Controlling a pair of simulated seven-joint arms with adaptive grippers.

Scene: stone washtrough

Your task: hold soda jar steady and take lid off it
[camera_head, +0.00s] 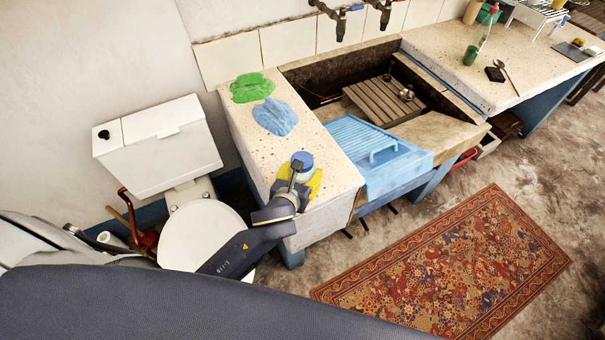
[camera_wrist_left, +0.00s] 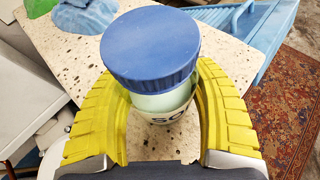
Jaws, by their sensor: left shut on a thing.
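The soda jar (camera_wrist_left: 158,104) is pale with dark lettering partly visible in the left wrist view. Its blue ribbed lid (camera_wrist_left: 150,45) sits on top, and the lid also shows in the head view (camera_head: 302,160). The jar stands upright near the front end of the speckled counter. My left gripper (camera_head: 301,184) has its yellow fingers around the jar's body, below the lid, and is shut on it. In the left wrist view the fingers (camera_wrist_left: 160,112) lie on both sides of the jar. My right gripper is in neither view.
A green cloth (camera_head: 252,87) and a blue cloth (camera_head: 275,117) lie on the speckled counter (camera_head: 245,127) behind the jar. A blue ribbed washboard tray (camera_head: 365,150) is to the right at the trough. A toilet (camera_head: 200,235) stands left, a patterned rug (camera_head: 445,265) lies right.

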